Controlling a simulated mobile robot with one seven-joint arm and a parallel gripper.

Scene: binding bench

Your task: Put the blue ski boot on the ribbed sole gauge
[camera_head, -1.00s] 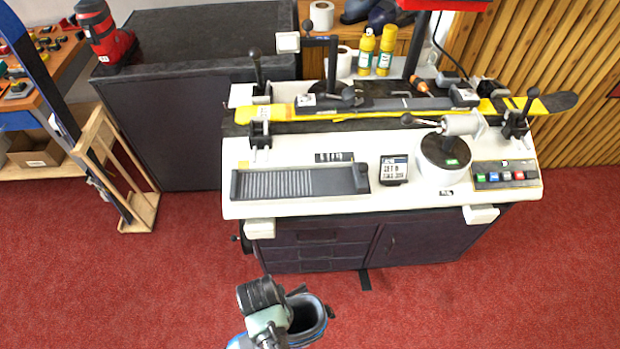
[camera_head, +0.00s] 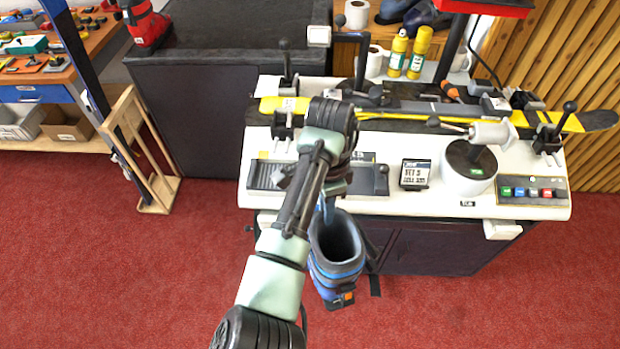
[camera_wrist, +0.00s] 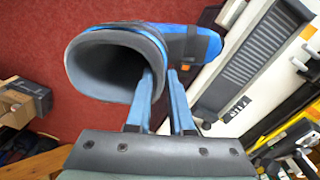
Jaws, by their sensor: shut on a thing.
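The blue ski boot (camera_head: 337,262) hangs upright in front of the bench in the head view, its dark open cuff facing up. My gripper (camera_head: 325,205) is shut on the boot's cuff edge; my arm hides most of the fingers there. In the wrist view, the two blue fingers (camera_wrist: 158,100) pinch the rim of the boot (camera_wrist: 125,65). The ribbed sole gauge (camera_head: 265,176) is a dark ridged plate on the front left of the white bench top, partly covered by my arm. In the wrist view the gauge (camera_wrist: 248,58) lies to the right of the boot, apart from it.
A yellow ski (camera_head: 400,112) is clamped along the back of the bench. A wooden rack (camera_head: 150,160) stands left on the red floor, which is clear in front.

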